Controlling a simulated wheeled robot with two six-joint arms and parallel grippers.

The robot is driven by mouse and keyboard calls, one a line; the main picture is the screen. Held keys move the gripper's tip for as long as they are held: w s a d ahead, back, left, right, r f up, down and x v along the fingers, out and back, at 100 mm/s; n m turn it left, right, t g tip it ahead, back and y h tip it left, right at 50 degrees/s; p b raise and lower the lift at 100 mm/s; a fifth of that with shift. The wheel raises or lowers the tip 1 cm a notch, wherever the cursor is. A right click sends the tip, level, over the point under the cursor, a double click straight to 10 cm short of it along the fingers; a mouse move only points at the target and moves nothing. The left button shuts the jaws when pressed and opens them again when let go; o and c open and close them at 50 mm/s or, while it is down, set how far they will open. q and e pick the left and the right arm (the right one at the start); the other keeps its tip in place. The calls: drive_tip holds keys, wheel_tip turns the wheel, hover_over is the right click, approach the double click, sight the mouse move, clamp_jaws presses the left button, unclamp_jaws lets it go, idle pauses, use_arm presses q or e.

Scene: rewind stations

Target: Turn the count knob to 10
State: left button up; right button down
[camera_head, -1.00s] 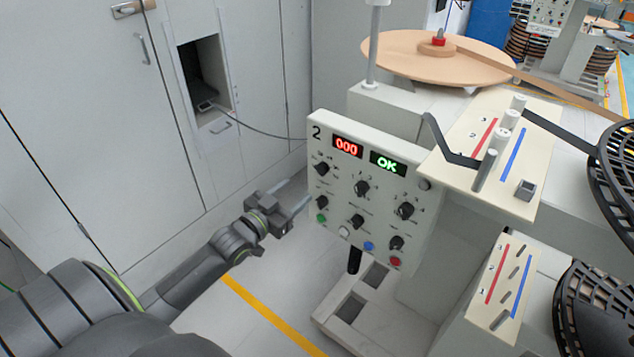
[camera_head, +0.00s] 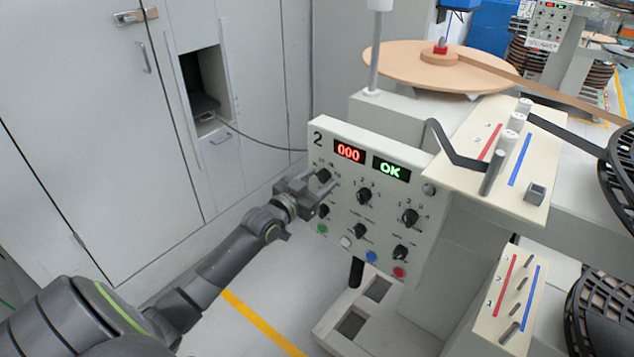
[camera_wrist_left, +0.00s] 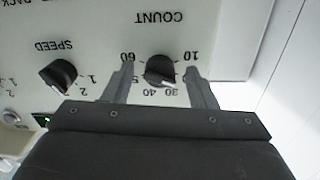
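The count knob (camera_wrist_left: 159,70) is a black knob on the pale panel, under the upside-down label COUNT in the left wrist view. Printed numbers, among them 10, 30, 40 and 60, surround it. I cannot tell exactly which number it points to. In the head view the count knob (camera_head: 323,175) is at the panel's upper left, below the red display. My left gripper (camera_wrist_left: 158,75) is open, with one finger on each side of the knob and visible gaps between. In the head view my left gripper (camera_head: 325,180) is at the panel's left edge. My right gripper is in neither view.
The panel (camera_head: 385,225) carries a red 000 display (camera_head: 349,152), a green OK display (camera_head: 391,169), more knobs and coloured buttons. The speed knob (camera_wrist_left: 58,77) sits beside the count knob. Black reels stand at the right.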

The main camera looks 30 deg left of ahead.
use_arm(q)
drive_tip(key=c, duration=0.9)
drive_tip(key=shift+o, duration=0.2)
drive_tip(key=shift+n, duration=0.4)
drive_tip(key=n+p, duration=0.1)
drive_tip(key=n, duration=0.2)
drive_tip(key=shift+n+p, duration=0.8)
drive_tip(key=shift+n, duration=1.8)
drive_tip(key=shift+d, duration=0.1)
drive_tip(key=o, duration=0.9)
